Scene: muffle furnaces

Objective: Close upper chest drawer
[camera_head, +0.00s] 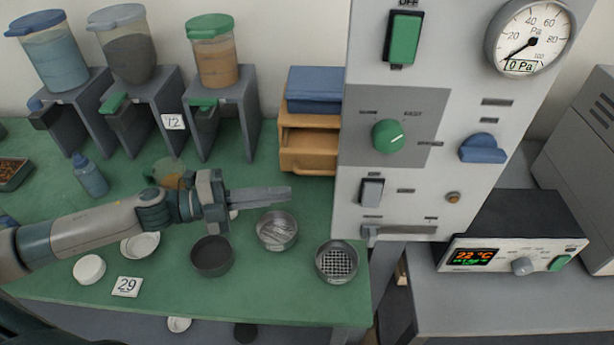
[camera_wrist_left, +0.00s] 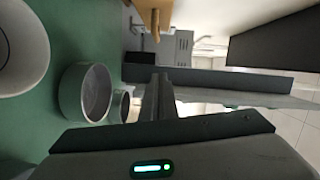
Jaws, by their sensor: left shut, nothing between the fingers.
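A small wooden chest (camera_head: 311,122) stands at the back of the green table, left of the tall grey panel. A blue box sits on top of it. One drawer (camera_head: 306,163) stands pulled out, with its inside showing from above; I cannot tell for certain which level it belongs to. The panel hides the chest's right side. My left gripper (camera_head: 288,193) is shut and empty, in front of and below the chest, pointing right and apart from it. In the left wrist view, my fingers (camera_wrist_left: 160,98) are together, and a wooden part shows at the top. My right gripper is not in view.
Under my left gripper are a metal dish (camera_head: 277,231), a dark bowl (camera_head: 212,256) and a mesh-bottomed dish (camera_head: 337,262). Dispensers on grey stands (camera_head: 222,112) line the back left. The grey control panel (camera_head: 345,205) closes off the right side.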

